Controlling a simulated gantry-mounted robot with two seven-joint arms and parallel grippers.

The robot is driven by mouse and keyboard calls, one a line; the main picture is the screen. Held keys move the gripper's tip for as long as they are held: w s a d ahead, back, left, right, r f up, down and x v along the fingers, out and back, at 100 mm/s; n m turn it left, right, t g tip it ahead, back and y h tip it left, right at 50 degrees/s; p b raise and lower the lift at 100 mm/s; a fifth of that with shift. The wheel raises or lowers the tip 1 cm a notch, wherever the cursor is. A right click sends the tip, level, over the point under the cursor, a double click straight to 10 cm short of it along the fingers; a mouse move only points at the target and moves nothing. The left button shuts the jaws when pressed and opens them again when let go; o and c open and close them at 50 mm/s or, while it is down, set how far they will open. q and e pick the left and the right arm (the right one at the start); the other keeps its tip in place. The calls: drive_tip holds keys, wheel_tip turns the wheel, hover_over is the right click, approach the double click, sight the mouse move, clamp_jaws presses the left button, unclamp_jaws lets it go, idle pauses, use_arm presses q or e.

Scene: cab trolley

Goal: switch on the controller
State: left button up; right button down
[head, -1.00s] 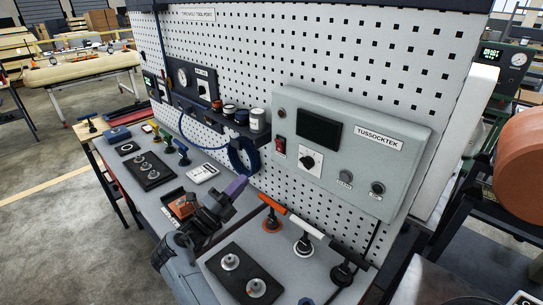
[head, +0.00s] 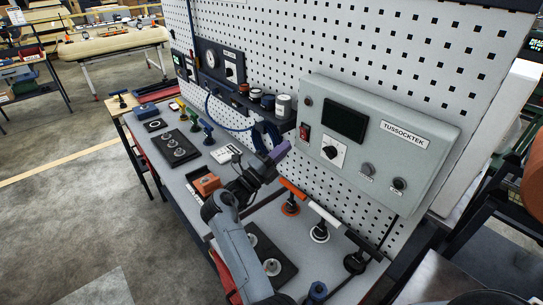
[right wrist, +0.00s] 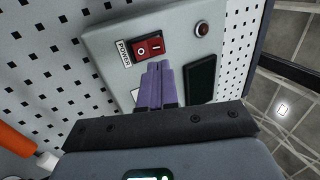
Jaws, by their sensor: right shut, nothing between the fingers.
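The controller (head: 425,158) is a grey box marked TUSSOCKTEK on the pegboard, with a dark, blank display (head: 345,120). Its red power rocker switch (head: 305,132) is on the left of its face. In the right wrist view the switch (right wrist: 148,48), marked O and I, sits just beyond my fingertips, beside a POWER label (right wrist: 124,52) and a dark red lamp (right wrist: 202,28). My right gripper (head: 280,151) has its purple fingers shut and empty, pointing at the switch with a gap visible in the head view. My left gripper is not in view.
Below the controller stand an orange-handled tool (head: 291,197), a white-handled one (head: 321,220) and a black one (head: 355,262).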

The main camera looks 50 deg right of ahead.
sight(303, 131)
drive_tip(key=p+x, duration=0.1)
drive_tip(key=x, duration=0.4)
drive_tip(key=shift+a+r, duration=0.1)
drive_tip(key=shift+s+d+p, duration=0.1)
drive_tip(key=shift+d+p, duration=0.25)
drive_tip(key=shift+d, duration=0.1)
drive_tip(key=shift+r, duration=0.1)
